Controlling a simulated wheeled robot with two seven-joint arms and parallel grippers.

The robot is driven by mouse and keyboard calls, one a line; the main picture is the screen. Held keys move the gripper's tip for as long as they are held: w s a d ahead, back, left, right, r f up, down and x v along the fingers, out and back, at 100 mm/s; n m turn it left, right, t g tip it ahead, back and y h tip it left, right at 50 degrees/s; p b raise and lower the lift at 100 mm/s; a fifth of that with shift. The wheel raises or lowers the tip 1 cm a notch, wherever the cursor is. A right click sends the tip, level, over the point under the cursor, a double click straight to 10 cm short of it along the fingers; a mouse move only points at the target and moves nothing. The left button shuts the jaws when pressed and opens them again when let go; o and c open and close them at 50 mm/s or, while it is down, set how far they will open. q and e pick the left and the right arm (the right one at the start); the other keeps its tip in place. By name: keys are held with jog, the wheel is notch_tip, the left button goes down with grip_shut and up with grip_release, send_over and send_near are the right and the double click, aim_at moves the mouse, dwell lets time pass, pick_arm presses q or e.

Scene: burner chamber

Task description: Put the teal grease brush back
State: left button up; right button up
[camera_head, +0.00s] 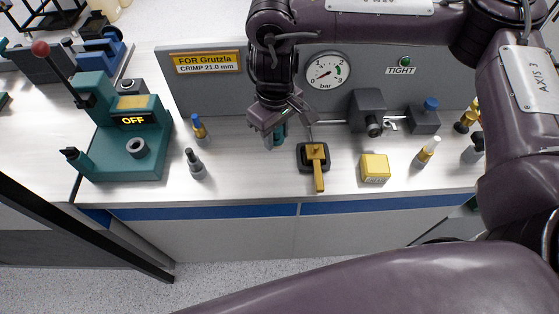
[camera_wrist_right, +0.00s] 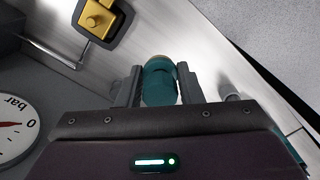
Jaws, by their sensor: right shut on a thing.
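My right gripper (camera_head: 273,134) is shut on the teal grease brush (camera_head: 280,133), which shows only as a small teal piece between the fingers in the head view. In the right wrist view the brush is a rounded teal cylinder (camera_wrist_right: 159,82) with a pale tan end, between the two grey fingers of the right gripper (camera_wrist_right: 158,86). The rest of it is hidden by the gripper body. The gripper is over the bench, left of the yellow valve handle (camera_head: 317,165). My left gripper is out of view.
On the white bench stand a blue-topped brush-like item (camera_head: 199,127), a dark-topped grey one (camera_head: 194,164), a teal press (camera_head: 125,140), a yellow block (camera_head: 375,169) and a white item with an amber top (camera_head: 427,152). A grey panel with a gauge (camera_head: 326,71) is behind.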

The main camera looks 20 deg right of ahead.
send_over(277, 171)
notch_tip(277, 171, down, 8)
jog(key=shift+d+r+b, duration=0.1)
jog(key=shift+b, duration=0.3)
notch_tip(277, 171, down, 4)
jog(key=shift+b, duration=0.4)
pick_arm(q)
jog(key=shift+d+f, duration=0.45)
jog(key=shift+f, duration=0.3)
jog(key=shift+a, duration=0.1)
pick_arm(e)
jog(key=o, duration=0.9)
pick_arm(q)
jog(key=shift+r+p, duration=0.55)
jog(key=shift+p, duration=0.05)
pick_arm(e)
notch_tip(277, 171, up, 12)
jog(key=shift+r, duration=0.1)
